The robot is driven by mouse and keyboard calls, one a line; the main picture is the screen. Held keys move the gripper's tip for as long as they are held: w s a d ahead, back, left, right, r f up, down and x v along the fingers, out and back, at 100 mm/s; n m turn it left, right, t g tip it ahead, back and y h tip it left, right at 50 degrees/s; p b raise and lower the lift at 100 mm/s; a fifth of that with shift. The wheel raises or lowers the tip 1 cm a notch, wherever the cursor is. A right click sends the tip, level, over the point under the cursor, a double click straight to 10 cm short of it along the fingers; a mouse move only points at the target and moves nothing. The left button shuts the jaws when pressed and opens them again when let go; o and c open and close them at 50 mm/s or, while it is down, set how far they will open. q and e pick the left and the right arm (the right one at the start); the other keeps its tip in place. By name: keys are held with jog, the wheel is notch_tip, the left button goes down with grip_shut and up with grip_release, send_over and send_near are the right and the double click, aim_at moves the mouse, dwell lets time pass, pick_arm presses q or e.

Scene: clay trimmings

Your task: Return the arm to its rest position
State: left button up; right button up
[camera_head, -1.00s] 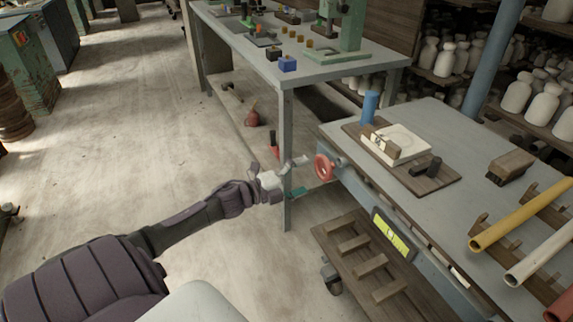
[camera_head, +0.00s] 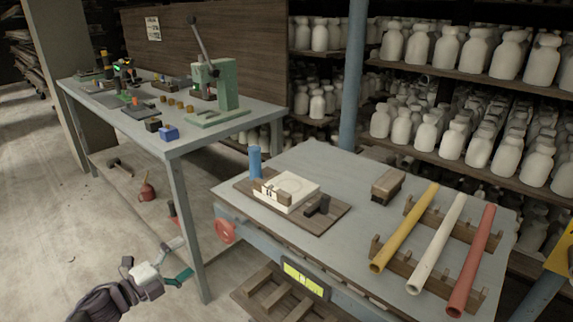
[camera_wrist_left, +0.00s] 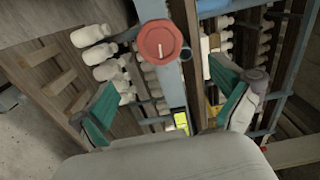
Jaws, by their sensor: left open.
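My left gripper (camera_head: 177,261) is low at the left in the head view, over the floor and to the left of the grey table's front side. It is open, and nothing shows between its fingers. In the left wrist view its two teal-padded fingers (camera_wrist_left: 165,103) stand wide apart. A red round knob (camera_wrist_left: 160,42) shows beyond them, apart from the fingers. The same knob (camera_head: 225,231) is on the table's front left side in the head view. My right gripper is in neither view.
The grey table (camera_head: 330,160) holds a wooden board (camera_head: 322,222) with a white block (camera_head: 290,190), a blue cylinder (camera_head: 255,161), a brush (camera_head: 388,185) and yellow, white and red tubes on racks. A workbench (camera_head: 240,125) with a green press (camera_head: 225,90) stands behind. Open floor lies at left.

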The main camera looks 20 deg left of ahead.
pick_arm(q)
jog(key=s+d+f+n+g+y, duration=0.2)
jog(key=s+f+n+g+y, duration=0.15)
jog(key=f+n, duration=0.55)
jog(key=s+d+f+n+g+y, duration=0.2)
jog(key=s+f+n+y, duration=0.25)
jog(key=f, duration=0.85)
jog(key=s+d+f+n+g+h, duration=0.1)
jog(key=s+d+f+n+g, duration=0.25)
jog(key=s+d+f, duration=0.4)
jog(key=s+d+f+n+g, duration=0.3)
jog(key=s+d+f+g, duration=0.15)
jog(key=s+d, duration=0.5)
jog(key=s+a+f+g+p, duration=0.1)
jog(key=s+p, duration=0.7)
jog(key=s+a+f+g+p, duration=0.1)
jog(key=s+f+p, duration=0.1)
jog(key=s+p, duration=0.6)
jog(key=shift+a+p, duration=0.3)
jog(key=shift+p, duration=0.3)
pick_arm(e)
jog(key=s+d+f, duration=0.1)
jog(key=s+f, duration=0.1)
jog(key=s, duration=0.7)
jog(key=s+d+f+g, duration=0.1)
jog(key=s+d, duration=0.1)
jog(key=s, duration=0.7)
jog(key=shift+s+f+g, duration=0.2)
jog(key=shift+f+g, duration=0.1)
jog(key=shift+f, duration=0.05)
